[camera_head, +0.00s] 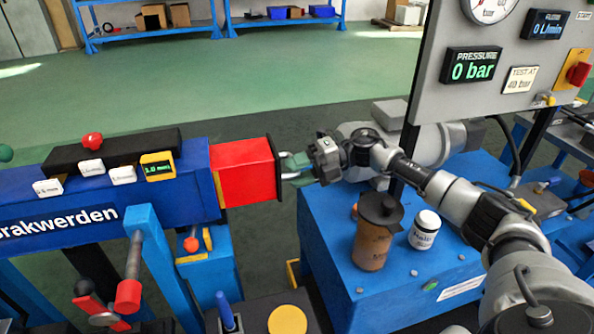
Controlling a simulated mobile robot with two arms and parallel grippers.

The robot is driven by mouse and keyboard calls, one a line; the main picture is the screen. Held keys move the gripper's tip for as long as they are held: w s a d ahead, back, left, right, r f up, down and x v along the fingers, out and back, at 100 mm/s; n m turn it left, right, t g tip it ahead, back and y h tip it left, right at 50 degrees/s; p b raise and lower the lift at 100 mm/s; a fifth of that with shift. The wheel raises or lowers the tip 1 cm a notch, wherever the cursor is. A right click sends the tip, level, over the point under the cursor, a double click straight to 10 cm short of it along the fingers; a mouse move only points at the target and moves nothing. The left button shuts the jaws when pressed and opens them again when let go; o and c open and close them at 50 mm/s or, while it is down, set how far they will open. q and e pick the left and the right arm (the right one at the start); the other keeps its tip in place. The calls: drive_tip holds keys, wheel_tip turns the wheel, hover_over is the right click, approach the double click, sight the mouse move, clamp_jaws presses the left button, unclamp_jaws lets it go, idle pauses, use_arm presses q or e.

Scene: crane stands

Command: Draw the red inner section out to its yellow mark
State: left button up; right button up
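The red inner section (245,172) sticks a short way out of the right end of the blue outer beam (190,185). A thin yellow line (217,188) shows where the red meets the blue. A dark end plate (277,168) closes the red section. My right gripper (300,166) is at this plate, around a grey-green part that looks like a pull handle. Whether its fingers are closed on that part is not clear. A small yellow-framed display (157,166) on the beam has green digits, seemingly 1.0. My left gripper is not in view.
A blue bench (335,225) at the right holds a brown canister (372,235) and a white jar (424,230) below my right arm. A gauge panel (440,100) reads 0 bar. A red-handled lever (128,295) stands before the beam. Open floor lies behind.

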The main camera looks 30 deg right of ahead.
drive_tip(key=shift+a+r, duration=0.1)
drive_tip(key=shift+r, duration=0.2)
drive_tip(key=r, duration=0.3)
drive_tip(key=shift+d+r, duration=0.35)
drive_tip(key=shift+r, duration=0.05)
drive_tip(key=o, duration=0.6)
drive_tip(key=shift+s+d+r+p, duration=0.15)
drive_tip(key=shift+s+d+r, duration=0.35)
drive_tip(key=shift+s, duration=0.15)
drive_tip(key=shift+s+d+r+p, duration=0.15)
drive_tip(key=shift+s+d+r, duration=0.3)
drive_tip(key=shift+s, duration=0.15)
drive_tip(key=s+r, duration=0.1)
drive_tip(key=s, duration=0.1)
drive_tip(key=s+d+r, duration=0.1)
drive_tip(key=s, duration=0.1)
drive_tip(key=s+d+r, duration=0.1)
drive_tip(key=s, duration=0.1)
drive_tip(key=shift+s+d+r, duration=0.1)
drive_tip(key=shift+d+r, duration=0.05)
drive_tip(key=shift+r, duration=0.25)
drive_tip(key=c, duration=0.6)
use_arm(q)
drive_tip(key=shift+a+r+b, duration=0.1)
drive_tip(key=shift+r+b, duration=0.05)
drive_tip(key=shift+b, duration=0.15)
use_arm(e)
drive_tip(key=shift+s+d+r, duration=0.5)
drive_tip(key=shift+s+d, duration=0.05)
drive_tip(key=shift+s, duration=0.15)
